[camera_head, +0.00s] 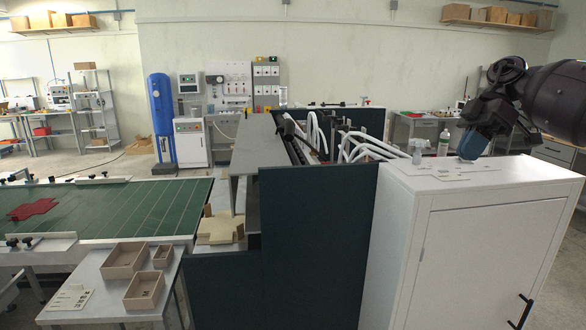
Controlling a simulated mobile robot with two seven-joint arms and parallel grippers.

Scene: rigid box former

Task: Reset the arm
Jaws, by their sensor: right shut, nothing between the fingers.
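My right arm comes in from the upper right, and my right gripper (486,122) hangs above the far right part of the white cabinet (490,230). Its fingers are dark, small and partly hidden by its own body; it is shut and holds nothing. A blue item (470,145) shows directly below the gripper, at the cabinet top. I cannot tell whether the two touch. My left arm and gripper are not in view.
A spray bottle (417,150) and a white bottle (443,143) stand on the cabinet top near flat cards (440,171). Dark machine panels (318,240) stand left of the cabinet. A green conveyor (120,212) and a side table with open boxes (126,260) are at left.

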